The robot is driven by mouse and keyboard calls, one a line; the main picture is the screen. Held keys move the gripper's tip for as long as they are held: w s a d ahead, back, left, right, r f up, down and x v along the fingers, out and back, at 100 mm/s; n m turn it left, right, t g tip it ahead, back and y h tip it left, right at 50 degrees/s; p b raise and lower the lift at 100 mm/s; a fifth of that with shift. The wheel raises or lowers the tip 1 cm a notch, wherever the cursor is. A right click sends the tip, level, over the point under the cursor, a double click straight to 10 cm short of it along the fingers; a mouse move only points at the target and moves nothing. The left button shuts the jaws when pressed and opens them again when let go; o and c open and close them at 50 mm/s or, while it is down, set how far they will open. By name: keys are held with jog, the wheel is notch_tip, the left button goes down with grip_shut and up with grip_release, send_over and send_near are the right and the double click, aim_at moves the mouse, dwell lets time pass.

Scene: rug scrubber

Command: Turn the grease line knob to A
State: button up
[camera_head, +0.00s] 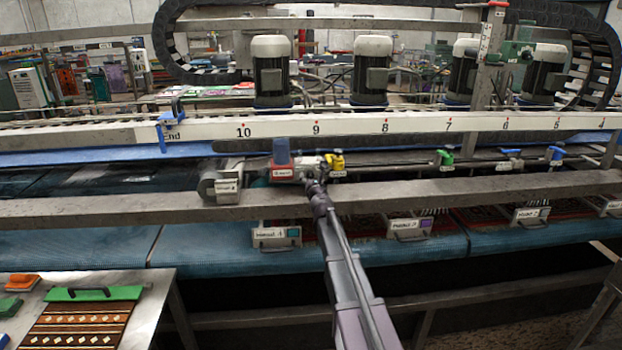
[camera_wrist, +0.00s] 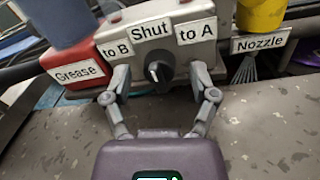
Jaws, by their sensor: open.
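The grease line knob (camera_wrist: 158,72) is a black round knob on a grey valve box (camera_wrist: 190,43) in the wrist view. Labels "to B" (camera_wrist: 115,49), "Shut" (camera_wrist: 151,31) and "to A" (camera_wrist: 195,32) sit around it. The knob's pale mark appears to point up toward "Shut". My gripper (camera_wrist: 160,93) is open, with one finger to each side of the knob and a little below it. I cannot tell whether the fingers touch the box. In the head view, my gripper (camera_head: 312,181) reaches the valve box over the front rail, and the knob is too small to make out.
A red block (camera_wrist: 72,72) labelled "Grease" adjoins the box on the left. A yellow part (camera_wrist: 262,15) labelled "Nozzle" (camera_wrist: 260,41) is on the right. A grey beam (camera_head: 480,188) runs in front. A table with a patterned rug sample (camera_head: 78,325) stands at lower left.

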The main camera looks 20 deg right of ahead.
grip_shut()
jog(key=shift+m, duration=0.8)
dwell(0.4)
grip_release()
jog(key=shift+s, duration=0.1)
jog(key=s+a, duration=0.1)
jog(key=s, duration=1)
jog(key=shift+s, duration=0.4)
